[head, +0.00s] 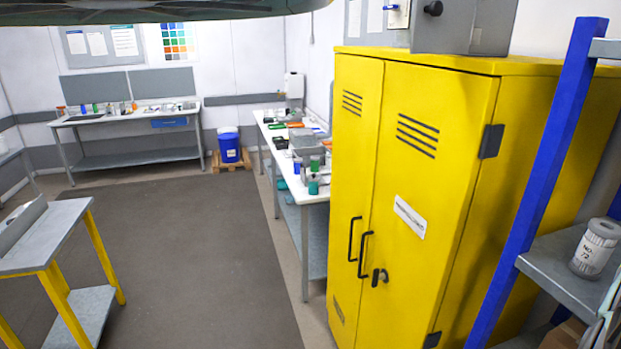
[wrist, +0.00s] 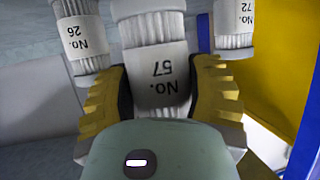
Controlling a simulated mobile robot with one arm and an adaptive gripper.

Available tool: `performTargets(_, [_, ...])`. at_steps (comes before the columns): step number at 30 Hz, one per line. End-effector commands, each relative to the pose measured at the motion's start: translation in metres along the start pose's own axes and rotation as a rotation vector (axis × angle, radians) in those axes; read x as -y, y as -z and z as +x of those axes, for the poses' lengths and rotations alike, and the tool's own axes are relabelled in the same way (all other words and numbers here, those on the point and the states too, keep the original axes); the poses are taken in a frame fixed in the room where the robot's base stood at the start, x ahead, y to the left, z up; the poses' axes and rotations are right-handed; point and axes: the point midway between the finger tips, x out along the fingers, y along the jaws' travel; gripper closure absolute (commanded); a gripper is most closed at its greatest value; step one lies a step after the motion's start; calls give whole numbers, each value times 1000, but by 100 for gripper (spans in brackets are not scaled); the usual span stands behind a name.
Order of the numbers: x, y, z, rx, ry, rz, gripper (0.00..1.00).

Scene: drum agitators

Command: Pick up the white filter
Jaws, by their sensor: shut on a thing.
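A white ribbed filter with a label reading No. 57 (wrist: 158,82) stands in the middle of the wrist view, its lettering upside down there. My gripper (wrist: 162,92) is shut on this filter, with a yellow-and-grey finger on either side of it. The filter's lower part in the picture is hidden behind my gripper's body. I cannot tell whether the filter touches a surface. My gripper and filter No. 57 do not show clearly in the head view.
Filter No. 26 (wrist: 78,28) is close on the left and filter No. 72 (wrist: 233,18) on the right. No. 72 (head: 594,250) also stands on the grey shelf (head: 545,272) with a blue post (head: 540,180). A yellow cabinet (head: 425,150) stands beside it. Floor (head: 190,240) is clear.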

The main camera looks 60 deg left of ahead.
Motion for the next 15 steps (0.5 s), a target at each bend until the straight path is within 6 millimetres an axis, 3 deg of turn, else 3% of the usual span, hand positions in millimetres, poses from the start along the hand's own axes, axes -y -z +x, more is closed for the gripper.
performTargets(1, [1,6,-10,12,1,-4,80])
performTargets(7, [-2,-6,-39,7,1,-6,80])
performTargets(15, [-6,-17,-67,5,1,-5,80])
